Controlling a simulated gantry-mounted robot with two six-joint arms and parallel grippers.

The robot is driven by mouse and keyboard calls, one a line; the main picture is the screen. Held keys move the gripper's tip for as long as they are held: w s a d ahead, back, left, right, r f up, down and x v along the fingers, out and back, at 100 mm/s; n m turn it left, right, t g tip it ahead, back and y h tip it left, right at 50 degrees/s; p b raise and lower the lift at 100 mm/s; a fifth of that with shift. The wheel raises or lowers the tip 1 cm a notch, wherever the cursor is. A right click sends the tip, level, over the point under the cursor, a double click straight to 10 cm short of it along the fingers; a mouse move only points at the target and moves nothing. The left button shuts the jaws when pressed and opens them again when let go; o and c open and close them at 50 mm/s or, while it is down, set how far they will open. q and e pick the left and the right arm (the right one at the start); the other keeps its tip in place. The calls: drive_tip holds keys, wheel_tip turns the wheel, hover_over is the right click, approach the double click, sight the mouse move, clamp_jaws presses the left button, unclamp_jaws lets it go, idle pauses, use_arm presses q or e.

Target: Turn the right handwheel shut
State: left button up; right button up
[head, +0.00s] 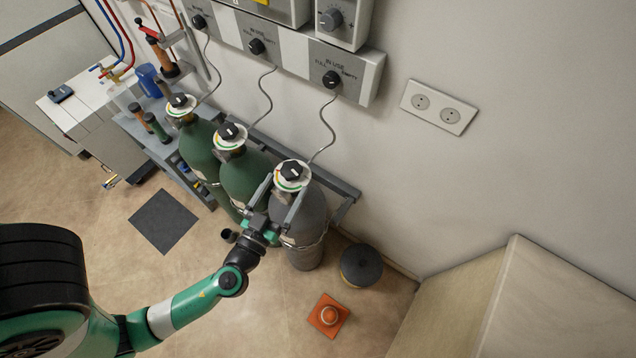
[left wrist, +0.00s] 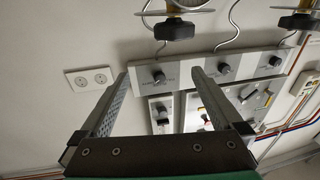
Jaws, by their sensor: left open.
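The right handwheel (head: 291,171) is a black knob on top of the grey gas cylinder (head: 300,222), on a white, green and red collar. It also shows at the top of the left wrist view (left wrist: 173,28). My left gripper (head: 287,187) is open, with its two fingers pointing up toward this handwheel from the front. In the left wrist view, the empty gap between the fingertips (left wrist: 160,76) lies just below the handwheel in the picture. I cannot tell whether a finger touches the collar. My right gripper is in neither view.
Two green cylinders with handwheels, the middle (head: 231,134) and left (head: 180,102), stand beside the grey one in a rack (head: 345,205). A panel with knobs (head: 332,79) hangs above.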

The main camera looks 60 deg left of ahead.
use_arm(q)
drive_tip(key=b, duration=0.2)
approach(296, 161)
drive_tip(key=s, duration=0.1)
drive_tip(key=shift+s+d+f, duration=0.1)
drive_tip(key=shift+d+f, duration=0.2)
drive_tip(key=shift+d, duration=0.1)
drive_tip(key=shift+a+p, duration=0.1)
drive_tip(key=shift+p, duration=0.25)
drive_tip(key=p+x, duration=0.2)
drive_tip(key=x, duration=0.8)
drive_tip(key=shift+w+a, duration=0.15)
drive_tip(key=shift+w, duration=0.2)
drive_tip(key=shift+w+a, duration=0.25)
drive_tip(key=shift+w, duration=0.05)
drive_tip(key=c, duration=1.3)
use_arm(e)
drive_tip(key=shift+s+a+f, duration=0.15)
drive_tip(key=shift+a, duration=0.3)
